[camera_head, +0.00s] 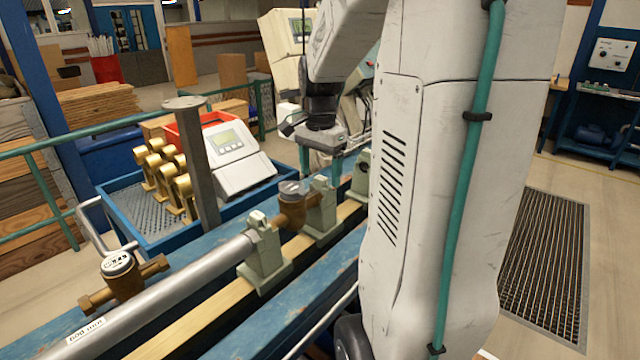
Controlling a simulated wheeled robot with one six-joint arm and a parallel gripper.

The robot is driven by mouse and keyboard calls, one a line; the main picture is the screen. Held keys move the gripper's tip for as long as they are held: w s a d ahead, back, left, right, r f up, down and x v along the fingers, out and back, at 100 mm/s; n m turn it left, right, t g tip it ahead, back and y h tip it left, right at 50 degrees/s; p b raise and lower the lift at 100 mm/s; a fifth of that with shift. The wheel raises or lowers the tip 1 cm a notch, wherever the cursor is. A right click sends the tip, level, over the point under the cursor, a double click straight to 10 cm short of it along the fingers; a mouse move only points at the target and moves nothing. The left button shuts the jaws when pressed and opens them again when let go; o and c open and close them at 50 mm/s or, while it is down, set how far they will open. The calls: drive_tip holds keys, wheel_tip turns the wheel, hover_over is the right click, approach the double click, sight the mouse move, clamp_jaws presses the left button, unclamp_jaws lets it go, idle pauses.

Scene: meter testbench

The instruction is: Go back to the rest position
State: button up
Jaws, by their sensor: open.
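My gripper (321,170) hangs from my white arm near the middle of the head view, pointing down above the far part of the test bench. Its two greenish fingers are apart and nothing shows between them. A bronze water meter (293,209) with a grey cap sits in line on the bench, between pale green clamp blocks, below and left of my gripper. A second bronze meter (121,275) with a round white dial is at the lower left, beside the silver pipe (190,278). My arm hides the bench's right part.
A blue tray (132,228) behind the bench holds several brass fittings (170,180). A grey display console (228,150) and a grey post (196,165) stand close by. A green railing (50,143) runs at the left. A floor grate (545,265) lies at the right, with clear floor around it.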

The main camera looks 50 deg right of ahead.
drive_tip(key=shift+r, duration=0.4)
